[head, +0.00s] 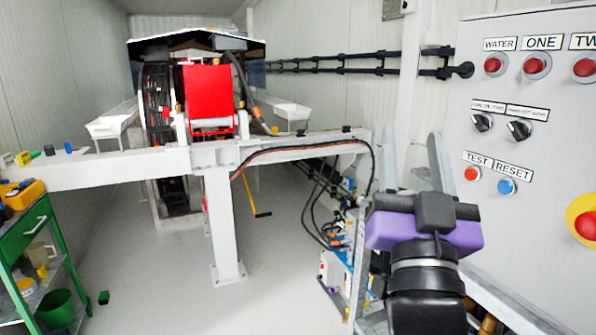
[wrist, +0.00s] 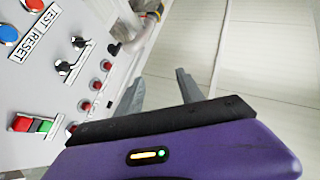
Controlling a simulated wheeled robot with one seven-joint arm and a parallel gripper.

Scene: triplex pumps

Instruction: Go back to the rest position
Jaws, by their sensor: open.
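My gripper (head: 414,160) is at the lower right of the head view, in front of and to the left of the grey control panel (head: 545,130). Its purple body and black wrist show, and its grey fingers point up and away. In the wrist view my gripper (wrist: 158,88) has its two fingers spread apart with nothing between them. The control panel (wrist: 45,75) stands to the left there and looks tilted. The fingers look apart from its buttons.
The panel carries red buttons, black knobs and a blue RESET button (head: 507,186). A white beam (head: 100,170) crosses the room, with a red machine (head: 208,92) behind it. A green cart (head: 40,240) stands at far left. The floor beside the white post (head: 224,225) is mostly clear.

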